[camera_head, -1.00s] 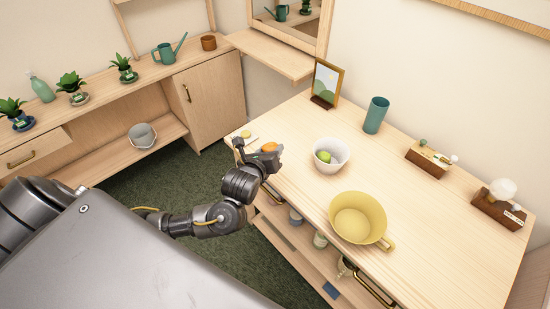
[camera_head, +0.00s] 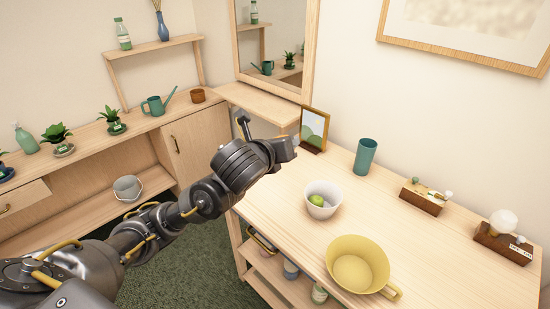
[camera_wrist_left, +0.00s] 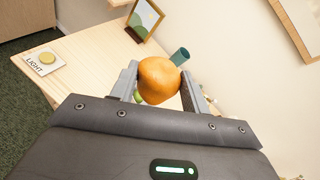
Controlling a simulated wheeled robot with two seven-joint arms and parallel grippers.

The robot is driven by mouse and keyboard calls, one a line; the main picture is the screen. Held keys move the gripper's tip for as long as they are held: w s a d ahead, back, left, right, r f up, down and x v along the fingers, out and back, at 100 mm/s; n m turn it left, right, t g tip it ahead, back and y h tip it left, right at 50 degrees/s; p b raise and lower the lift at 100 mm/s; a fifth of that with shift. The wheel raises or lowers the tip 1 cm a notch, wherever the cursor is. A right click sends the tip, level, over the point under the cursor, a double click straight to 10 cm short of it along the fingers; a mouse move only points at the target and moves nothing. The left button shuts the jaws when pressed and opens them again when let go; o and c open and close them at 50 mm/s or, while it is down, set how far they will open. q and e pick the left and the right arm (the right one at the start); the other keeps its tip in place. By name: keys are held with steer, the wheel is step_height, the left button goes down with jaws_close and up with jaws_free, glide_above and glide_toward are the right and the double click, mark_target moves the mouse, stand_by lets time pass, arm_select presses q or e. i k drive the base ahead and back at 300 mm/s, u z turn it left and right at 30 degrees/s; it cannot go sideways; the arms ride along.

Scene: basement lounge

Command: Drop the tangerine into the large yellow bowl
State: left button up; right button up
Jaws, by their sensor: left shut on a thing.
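The orange tangerine (camera_wrist_left: 159,80) is held between the two fingers of my left gripper (camera_wrist_left: 160,88) in the left wrist view. In the head view my left gripper (camera_head: 265,135) is raised above the back left part of the table, and its hand hides the tangerine. The large yellow bowl (camera_head: 357,285), with a handle at its right, stands on the table near the front edge, to the right of and nearer than the gripper. Its visible inside is empty. My right gripper is not in view.
A white bowl (camera_head: 323,210) with a green fruit (camera_head: 317,200) stands between the gripper and the yellow bowl. A picture frame (camera_head: 313,128), a teal cup (camera_head: 365,156) and wooden blocks (camera_head: 421,200) line the back. The table's right front is clear.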

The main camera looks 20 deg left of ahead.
mark_target(344, 270)
steer(key=u, duration=2.55)
steer(key=k, duration=1.55)
steer(key=z, duration=1.65)
steer(key=i, duration=0.5)
steer(key=z, duration=0.05)
